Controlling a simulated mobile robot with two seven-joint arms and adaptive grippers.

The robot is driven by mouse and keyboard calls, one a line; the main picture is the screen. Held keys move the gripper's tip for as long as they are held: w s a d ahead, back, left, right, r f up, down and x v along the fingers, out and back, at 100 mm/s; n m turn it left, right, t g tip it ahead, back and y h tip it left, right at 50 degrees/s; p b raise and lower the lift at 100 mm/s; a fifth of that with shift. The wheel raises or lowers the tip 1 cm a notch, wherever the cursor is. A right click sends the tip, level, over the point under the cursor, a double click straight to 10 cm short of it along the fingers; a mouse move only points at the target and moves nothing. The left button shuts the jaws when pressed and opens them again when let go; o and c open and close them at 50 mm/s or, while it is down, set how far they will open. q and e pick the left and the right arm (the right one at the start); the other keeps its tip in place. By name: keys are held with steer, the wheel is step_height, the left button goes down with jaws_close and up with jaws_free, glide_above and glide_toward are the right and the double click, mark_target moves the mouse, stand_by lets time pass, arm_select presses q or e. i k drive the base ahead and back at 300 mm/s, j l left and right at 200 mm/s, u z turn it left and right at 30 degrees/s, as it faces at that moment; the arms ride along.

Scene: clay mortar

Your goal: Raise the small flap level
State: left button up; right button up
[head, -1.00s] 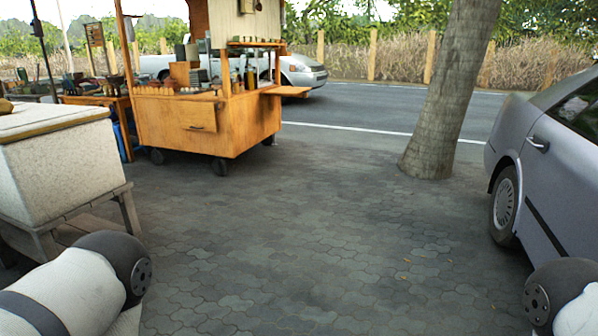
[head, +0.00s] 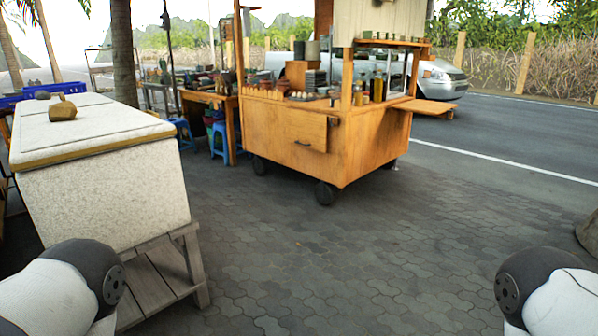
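A wooden food cart (head: 355,150) on small dark wheels stands ahead, right of centre. A small flap-like board (head: 425,108) sticks out from its right side and looks roughly level. A small panel with a dark handle (head: 307,131) is on the cart's front; whether it is a flap or a drawer I cannot tell. Only parts of my two arms show, at the lower left and lower right corners. Both grippers are out of view, and the cart is well beyond my arms.
A cluttered table (head: 215,100) and blue stools (head: 218,140) stand left of the cart. Open paving (head: 370,235) lies before the cart.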

mark_target(305, 129)
steer(key=i+l, duration=0.1)
steer(key=i, duration=1.6)
steer(key=i+l, duration=0.1)
steer(key=i, duration=1.65)
steer(key=i+z, duration=0.15)
steer(key=i, duration=1.55)
